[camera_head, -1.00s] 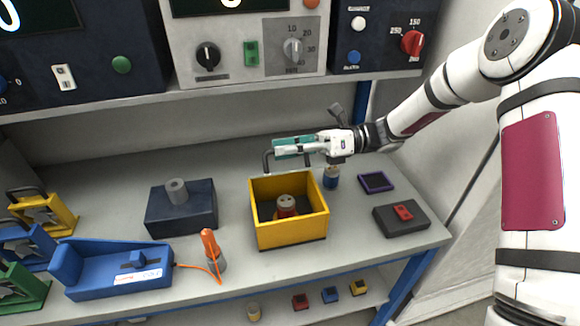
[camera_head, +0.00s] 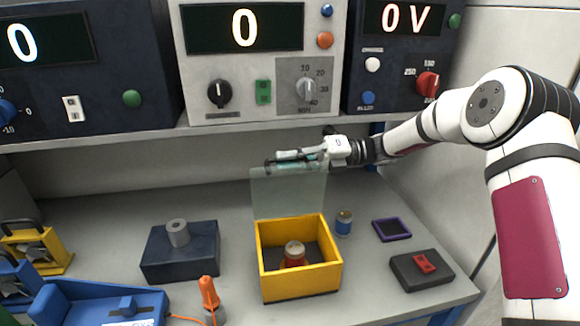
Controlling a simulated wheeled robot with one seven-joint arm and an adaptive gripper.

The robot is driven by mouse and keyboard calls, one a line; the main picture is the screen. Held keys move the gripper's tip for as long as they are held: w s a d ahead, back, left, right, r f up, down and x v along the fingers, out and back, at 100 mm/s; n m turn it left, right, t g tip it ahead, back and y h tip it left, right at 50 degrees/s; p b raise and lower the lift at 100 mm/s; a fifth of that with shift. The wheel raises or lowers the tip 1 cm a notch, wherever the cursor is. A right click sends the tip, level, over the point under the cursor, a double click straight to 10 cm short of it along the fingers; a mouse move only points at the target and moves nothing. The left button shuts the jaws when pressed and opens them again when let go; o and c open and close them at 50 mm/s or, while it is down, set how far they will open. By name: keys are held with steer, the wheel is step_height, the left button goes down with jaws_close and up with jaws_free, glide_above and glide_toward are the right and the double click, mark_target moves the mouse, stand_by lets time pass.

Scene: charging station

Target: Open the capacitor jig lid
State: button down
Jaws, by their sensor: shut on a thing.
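My gripper (camera_head: 290,157) is at the lid's upper edge, reaching in from the right. Its fingers are shut on the lid's dark handle, which they mostly hide.
A blue capacitor (camera_head: 343,223), a purple-rimmed tray (camera_head: 392,230) and a dark block with a red switch (camera_head: 424,265) lie to the right. A dark block with a grey cylinder (camera_head: 180,250) stands left. The instrument shelf (camera_head: 150,131) overhangs behind.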

steer(key=shift+w+f, duration=0.25)
steer(key=shift+w, duration=0.2)
steer(key=c, duration=1.7)
jaws_free()
steer(key=shift+f, duration=0.1)
steer(key=v, duration=1.2)
